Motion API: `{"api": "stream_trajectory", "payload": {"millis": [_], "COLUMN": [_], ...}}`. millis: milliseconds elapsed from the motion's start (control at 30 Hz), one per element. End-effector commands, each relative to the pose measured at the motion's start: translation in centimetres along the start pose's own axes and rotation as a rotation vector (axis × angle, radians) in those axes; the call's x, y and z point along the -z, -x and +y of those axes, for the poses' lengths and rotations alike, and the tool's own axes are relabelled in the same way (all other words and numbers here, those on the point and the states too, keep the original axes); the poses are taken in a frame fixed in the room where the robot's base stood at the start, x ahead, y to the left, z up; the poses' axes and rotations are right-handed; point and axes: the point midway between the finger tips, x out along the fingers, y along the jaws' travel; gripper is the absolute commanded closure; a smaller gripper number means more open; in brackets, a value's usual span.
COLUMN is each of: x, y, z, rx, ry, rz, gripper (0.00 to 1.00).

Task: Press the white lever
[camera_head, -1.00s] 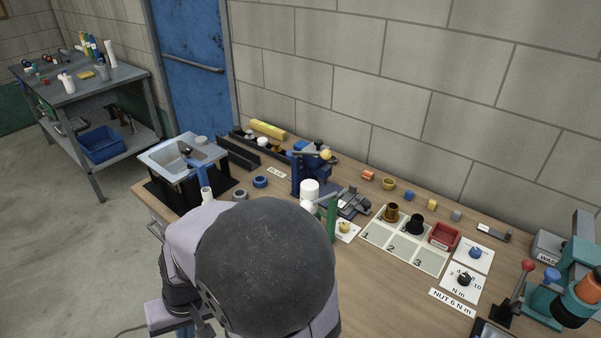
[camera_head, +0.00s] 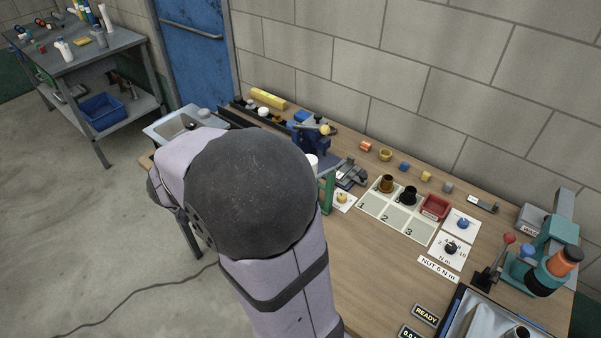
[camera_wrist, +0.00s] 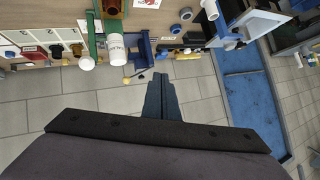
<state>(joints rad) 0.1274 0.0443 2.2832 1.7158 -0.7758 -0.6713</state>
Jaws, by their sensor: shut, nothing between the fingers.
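In the wrist view, my gripper (camera_wrist: 160,78) is shut and empty, its dark fingers pointing up the picture. A blue part with a white cylindrical end (camera_wrist: 210,9) stands beside the sink at the upper right; it looks like the white lever, but I cannot be sure. The gripper is apart from it, lower and to the left in the picture. In the head view, my arm covers the gripper and the front of the sink (camera_head: 163,130), so that white end is hidden there.
A blue vise (camera_head: 312,140) and a green post (camera_head: 327,192) stand near my arm. A white labelled bottle (camera_wrist: 118,46) shows near the gripper in the wrist view. A numbered tray (camera_head: 376,206), a red bin (camera_head: 435,207) and a teal press (camera_head: 530,270) are further right.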

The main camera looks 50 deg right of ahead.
Motion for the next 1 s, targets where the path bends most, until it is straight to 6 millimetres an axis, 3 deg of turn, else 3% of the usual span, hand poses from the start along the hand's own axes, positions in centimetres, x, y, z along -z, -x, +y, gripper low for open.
{"api": "stream_trajectory", "payload": {"millis": [100, 200, 333, 600, 1000], "x": [1.9, 3.1, 4.8, 5.5, 5.5], "y": [0.4, 1.1, 2.1, 2.4, 2.3], "z": [3.9, 6.7, 8.7, 9.2, 9.2], "rx": [-0.163, -0.279, -0.376, -0.413, -0.411], "ry": [0.037, 0.095, 0.194, 0.304, 0.306], "rz": [0.069, 0.111, 0.158, 0.161, 0.16], "gripper": [1.0, 1.0, 1.0, 1.0, 1.0]}}
